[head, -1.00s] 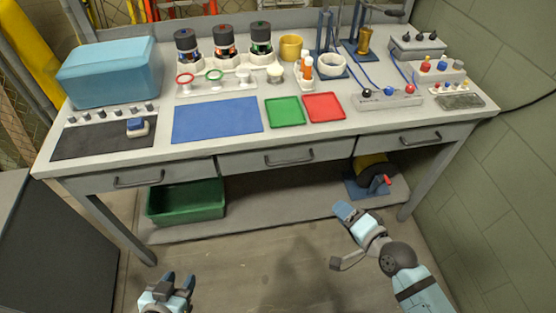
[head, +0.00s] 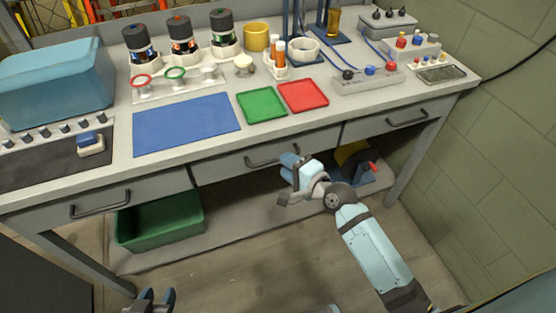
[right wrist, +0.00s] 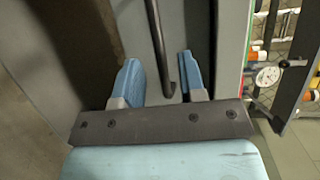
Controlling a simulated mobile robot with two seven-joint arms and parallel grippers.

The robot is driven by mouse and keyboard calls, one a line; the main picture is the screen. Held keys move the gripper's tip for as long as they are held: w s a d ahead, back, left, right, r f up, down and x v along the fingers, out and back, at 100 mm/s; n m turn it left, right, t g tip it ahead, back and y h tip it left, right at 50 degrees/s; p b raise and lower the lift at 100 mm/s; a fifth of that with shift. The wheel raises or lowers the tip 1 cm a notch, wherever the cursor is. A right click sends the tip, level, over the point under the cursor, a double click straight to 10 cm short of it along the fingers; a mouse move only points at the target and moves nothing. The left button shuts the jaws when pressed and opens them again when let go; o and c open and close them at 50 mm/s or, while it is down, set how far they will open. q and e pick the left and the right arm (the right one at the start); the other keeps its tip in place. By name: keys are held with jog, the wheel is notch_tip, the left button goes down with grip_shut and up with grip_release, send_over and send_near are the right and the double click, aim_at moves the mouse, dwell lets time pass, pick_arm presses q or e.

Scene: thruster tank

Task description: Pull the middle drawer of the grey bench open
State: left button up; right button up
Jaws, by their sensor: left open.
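The grey bench's middle drawer (head: 222,168) is shut, its front flush with the drawers beside it. Its dark bar handle (head: 262,160) is partly covered at the right end by my right gripper (head: 288,163). In the right wrist view, my right gripper (right wrist: 158,66) has its two blue fingers apart. The handle (right wrist: 157,35) runs into the gap between them, and its bent end lies nearer the right finger. Whether a finger touches it I cannot tell. My left gripper (head: 153,299) is open and empty at the bottom edge, well below the bench.
The left drawer (head: 85,203) and right drawer (head: 420,112) are shut. A green bin (head: 160,225) stands on the lower shelf (head: 225,237). The benchtop holds a blue mat (head: 187,122), green tray (head: 262,105) and red tray (head: 303,96). Open floor lies before the bench.

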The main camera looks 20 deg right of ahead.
jog(key=shift+x, duration=2)
grip_shut()
